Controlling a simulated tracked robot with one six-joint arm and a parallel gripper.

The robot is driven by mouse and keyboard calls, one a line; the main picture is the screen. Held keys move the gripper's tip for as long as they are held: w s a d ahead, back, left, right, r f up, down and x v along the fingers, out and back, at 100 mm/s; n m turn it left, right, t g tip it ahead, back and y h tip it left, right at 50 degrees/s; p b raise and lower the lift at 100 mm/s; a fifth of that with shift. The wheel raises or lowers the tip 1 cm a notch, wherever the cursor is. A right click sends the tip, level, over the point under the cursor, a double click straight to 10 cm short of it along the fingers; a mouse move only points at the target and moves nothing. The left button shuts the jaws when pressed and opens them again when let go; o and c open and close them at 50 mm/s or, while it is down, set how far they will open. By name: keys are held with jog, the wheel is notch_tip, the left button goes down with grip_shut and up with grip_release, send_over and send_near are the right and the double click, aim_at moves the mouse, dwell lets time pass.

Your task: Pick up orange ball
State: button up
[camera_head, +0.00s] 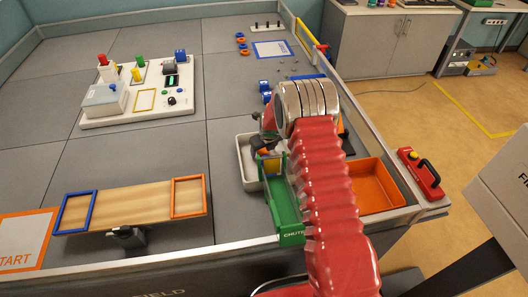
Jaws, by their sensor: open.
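My red arm reaches forward from the bottom of the picture to silver rings. My gripper (266,142) is beyond them, pointing down and left over the grey tray (246,172). It is small and partly hidden by my arm, and its jaws are open. A small orange patch (263,152) shows just at the gripper, above the tray. I cannot tell whether it is the orange ball or whether the jaws touch it. No other clear orange ball is in sight; my arm hides part of the area.
A green chute (291,238) stands beside the grey tray. An orange bin (385,186) is right of my arm. A wooden seesaw (130,203) and a white panel (140,112) with blocks stand left. A low wall (400,157) borders the field. The middle floor is clear.

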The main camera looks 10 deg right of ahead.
jog(key=shift+c, duration=0.3)
jog(key=c, duration=1.1)
jog(key=shift+o, duration=0.2)
notch_tip(320, 180, up, 10)
jog(key=shift+r, duration=0.1)
